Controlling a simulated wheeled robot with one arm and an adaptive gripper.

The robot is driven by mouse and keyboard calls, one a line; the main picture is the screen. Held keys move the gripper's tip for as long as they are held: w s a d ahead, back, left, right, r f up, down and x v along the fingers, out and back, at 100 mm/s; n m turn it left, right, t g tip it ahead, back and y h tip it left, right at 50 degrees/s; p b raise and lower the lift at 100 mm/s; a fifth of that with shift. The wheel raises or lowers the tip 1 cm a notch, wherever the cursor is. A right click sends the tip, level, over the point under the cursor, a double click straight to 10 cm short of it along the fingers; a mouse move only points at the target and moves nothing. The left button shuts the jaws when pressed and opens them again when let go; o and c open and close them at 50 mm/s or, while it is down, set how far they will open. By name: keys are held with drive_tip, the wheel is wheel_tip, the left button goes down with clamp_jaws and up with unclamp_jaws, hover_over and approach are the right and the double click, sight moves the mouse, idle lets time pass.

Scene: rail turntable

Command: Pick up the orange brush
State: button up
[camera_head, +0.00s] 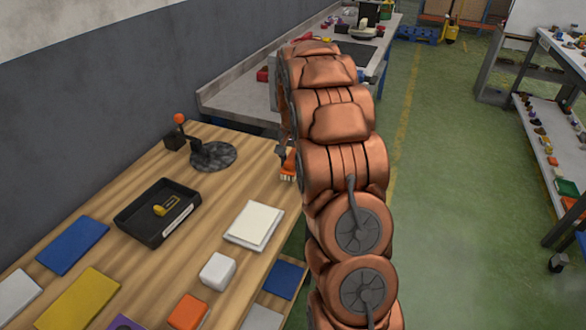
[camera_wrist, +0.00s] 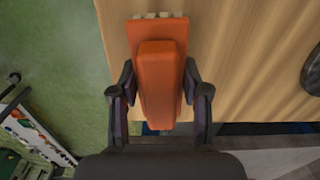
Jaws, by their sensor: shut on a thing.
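The orange brush (camera_wrist: 157,80) has pale bristles along its far end. It fills the middle of the wrist view. My gripper (camera_wrist: 158,90) has one finger on each side of the brush and is shut on it. In the head view the brush (camera_head: 289,168) shows at the right edge of the wooden table, bristles downward, partly hidden by my copper-coloured arm. I cannot tell whether the bristles touch the table.
The wooden table (camera_head: 130,228) holds a black tray (camera_head: 157,236) with a yellow item, a round grey disc (camera_head: 213,155), a lever with an orange knob (camera_head: 179,118), a white pad (camera_head: 254,225) and several coloured blocks. A grey workbench (camera_head: 240,92) stands behind. Green floor (camera_head: 450,200) is open on the right.

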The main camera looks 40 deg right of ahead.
drive_tip(key=shift+r, duration=0.4)
drive_tip(key=shift+s+a+r, duration=0.2)
drive_tip(key=shift+s+a, duration=0.05)
drive_tip(key=shift+s, duration=0.35)
drive_tip(key=s+a+r+b, duration=0.1)
drive_tip(key=s+a+b, duration=0.3)
drive_tip(key=s, duration=0.9)
drive_tip(key=shift+s+a+r, duration=0.15)
drive_tip(key=shift+s+a, duration=0.05)
drive_tip(key=shift+a, duration=0.85)
